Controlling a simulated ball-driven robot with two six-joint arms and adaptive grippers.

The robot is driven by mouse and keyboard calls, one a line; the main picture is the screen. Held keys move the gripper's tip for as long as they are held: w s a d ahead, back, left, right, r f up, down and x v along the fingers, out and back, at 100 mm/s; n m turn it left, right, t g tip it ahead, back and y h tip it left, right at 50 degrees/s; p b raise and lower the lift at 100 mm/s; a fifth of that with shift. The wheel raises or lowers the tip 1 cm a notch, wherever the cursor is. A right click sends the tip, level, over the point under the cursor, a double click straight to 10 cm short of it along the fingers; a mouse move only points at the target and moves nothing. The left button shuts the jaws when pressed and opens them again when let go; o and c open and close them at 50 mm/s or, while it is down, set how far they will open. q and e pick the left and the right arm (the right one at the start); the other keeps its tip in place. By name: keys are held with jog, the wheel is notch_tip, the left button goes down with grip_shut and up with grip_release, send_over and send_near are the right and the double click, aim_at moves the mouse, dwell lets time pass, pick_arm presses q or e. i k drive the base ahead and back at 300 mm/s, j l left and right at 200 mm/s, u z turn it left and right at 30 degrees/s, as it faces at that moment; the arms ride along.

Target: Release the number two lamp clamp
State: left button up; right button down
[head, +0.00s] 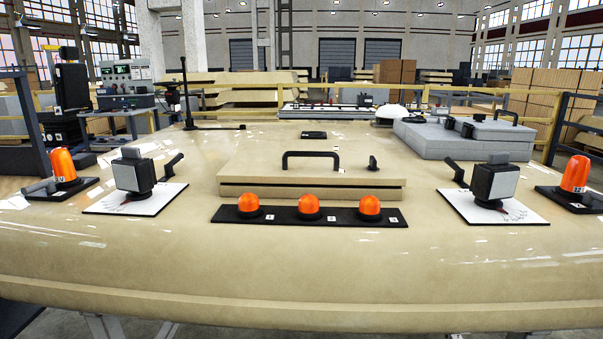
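Three orange lamps sit in a row on a black strip (290,216) at the front middle of the tan top: a left one (248,202), a middle one (309,203) and a right one (369,205). Small white tags beside them are too small to read surely. Another orange lamp (62,165) leans on a black plate at the far left, with a dark lever-like part (38,187) beside it. A further orange lamp (575,174) stands on a black plate at the far right. I cannot tell which clamp is number two. Neither gripper is in view.
Boxy units with black levers stand on white dial plates at left (134,172) and right (493,182). A tan hatch (310,176) with a black handle lies behind the strip. A grey case (465,138) is at back right. The front surface is clear.

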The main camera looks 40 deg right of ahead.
aim_at(459, 175)
jog(key=z, duration=2.15)
jog(key=i+l+u, duration=0.1)
jog(key=u, duration=0.55)
jog(key=i+l+u, duration=0.15)
jog(key=l+u, duration=0.15)
jog(key=l, duration=0.15)
jog(key=l+u, duration=0.3)
jog(key=l, duration=0.15)
jog(key=i+l+u, duration=0.1)
jog(key=l+u, duration=0.15)
jog(key=l, duration=0.25)
jog(key=l+u, duration=0.1)
jog(key=l, duration=1.45)
jog(key=i, duration=0.05)
